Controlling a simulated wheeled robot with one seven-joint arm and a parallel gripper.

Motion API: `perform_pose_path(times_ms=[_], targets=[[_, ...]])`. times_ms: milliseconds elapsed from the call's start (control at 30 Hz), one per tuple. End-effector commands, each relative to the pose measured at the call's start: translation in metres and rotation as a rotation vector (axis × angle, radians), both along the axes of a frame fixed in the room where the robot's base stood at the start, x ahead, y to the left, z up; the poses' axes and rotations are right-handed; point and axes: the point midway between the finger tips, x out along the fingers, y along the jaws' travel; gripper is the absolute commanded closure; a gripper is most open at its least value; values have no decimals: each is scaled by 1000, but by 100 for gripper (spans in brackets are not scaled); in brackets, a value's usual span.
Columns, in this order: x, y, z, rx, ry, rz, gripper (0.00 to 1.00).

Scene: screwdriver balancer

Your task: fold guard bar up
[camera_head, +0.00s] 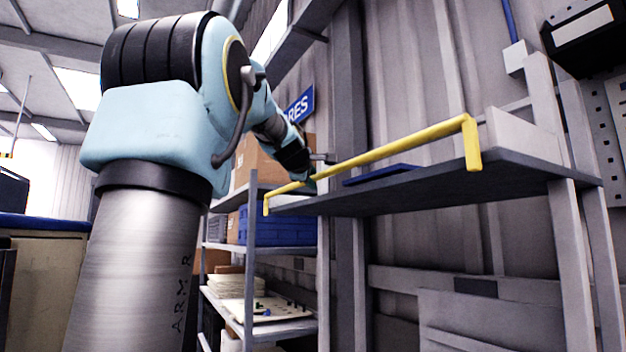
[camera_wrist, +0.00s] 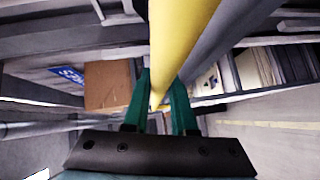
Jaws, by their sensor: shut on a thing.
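The yellow guard bar (camera_head: 397,149) runs along the front edge of the grey shelf (camera_head: 450,181), with short bent ends. In the head view its long rail sits a little above the shelf surface. My gripper (camera_head: 311,181) is at the far left part of the bar, partly hidden behind my arm and small in this view. In the wrist view the green fingers of my gripper (camera_wrist: 160,108) are on both sides of the yellow bar (camera_wrist: 178,45), shut on it. The bar's far end is hidden behind the fingers and the gripper body.
A blue flat item (camera_head: 382,174) lies on the shelf behind the bar. A lower rack (camera_head: 262,249) with blue bins and boxes stands at the left behind my arm. A grey upright (camera_head: 567,220) carries the shelf's right end. The space in front of the shelf is clear.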

Motion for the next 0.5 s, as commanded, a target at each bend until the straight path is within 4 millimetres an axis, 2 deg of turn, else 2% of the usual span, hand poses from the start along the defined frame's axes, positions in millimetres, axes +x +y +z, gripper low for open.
perform_pose_path(times_ms=[33,300,500], targets=[[0,-1,2,-1,-4,-1,74],[0,-1,1,-1,-2,-1,46],[0,-1,0,-1,0,-1,46]])
